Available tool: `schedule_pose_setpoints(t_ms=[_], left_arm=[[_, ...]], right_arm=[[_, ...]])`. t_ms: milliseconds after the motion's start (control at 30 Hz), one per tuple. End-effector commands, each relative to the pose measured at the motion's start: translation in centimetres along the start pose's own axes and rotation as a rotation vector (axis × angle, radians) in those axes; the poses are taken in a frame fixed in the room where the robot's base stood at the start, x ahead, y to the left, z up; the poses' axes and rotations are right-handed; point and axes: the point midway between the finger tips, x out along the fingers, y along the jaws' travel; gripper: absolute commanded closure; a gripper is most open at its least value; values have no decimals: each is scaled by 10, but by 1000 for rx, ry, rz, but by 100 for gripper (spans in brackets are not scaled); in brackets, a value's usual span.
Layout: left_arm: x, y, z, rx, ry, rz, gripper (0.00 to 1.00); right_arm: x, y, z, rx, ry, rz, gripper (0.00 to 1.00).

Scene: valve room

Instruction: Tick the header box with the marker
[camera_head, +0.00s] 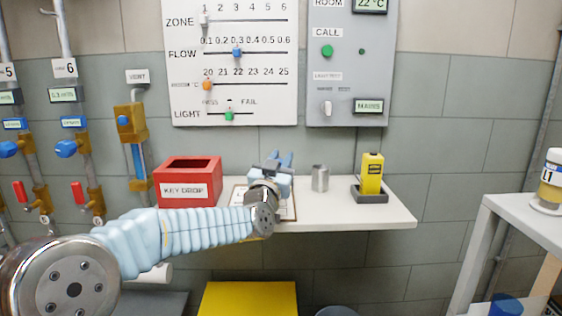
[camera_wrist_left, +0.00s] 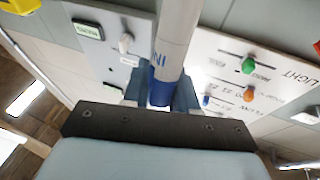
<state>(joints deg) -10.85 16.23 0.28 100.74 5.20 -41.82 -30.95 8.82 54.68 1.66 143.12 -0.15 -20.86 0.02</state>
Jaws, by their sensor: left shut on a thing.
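My left gripper (camera_head: 279,162) reaches over the wall shelf, its fingers pointing toward the wall. In the left wrist view the gripper (camera_wrist_left: 161,95) is shut on a marker (camera_wrist_left: 175,45), a pale grey-white barrel with a blue band and dark lettering. The marker is not clear in the head view. A white sheet on a brown-edged board (camera_head: 288,211) lies on the shelf below the gripper. My wrist covers much of it, and the header box cannot be made out. Whether the marker touches anything cannot be told. My right gripper is not in view.
The shelf (camera_head: 340,212) also holds a red KEY DROP box (camera_head: 186,186) at left, a grey metal cup (camera_head: 320,178) and a yellow device in a black stand (camera_head: 371,178) at right. Slider (camera_head: 237,88) and call panels (camera_head: 346,88) hang above.

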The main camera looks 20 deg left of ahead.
Motion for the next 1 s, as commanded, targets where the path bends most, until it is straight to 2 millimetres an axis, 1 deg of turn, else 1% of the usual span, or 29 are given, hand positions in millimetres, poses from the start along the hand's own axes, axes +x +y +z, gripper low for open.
schedule_pose_setpoints(t_ms=[500, 667, 1000], left_arm=[[-5, 10, -2, 0, 0, 0, 100], [-4, 8, -1, 0, 0, -1, 100], [2, -2, 2, 1, 1, -1, 100]], right_arm=[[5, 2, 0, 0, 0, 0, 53], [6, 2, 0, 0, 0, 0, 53], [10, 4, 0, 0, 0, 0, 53]])
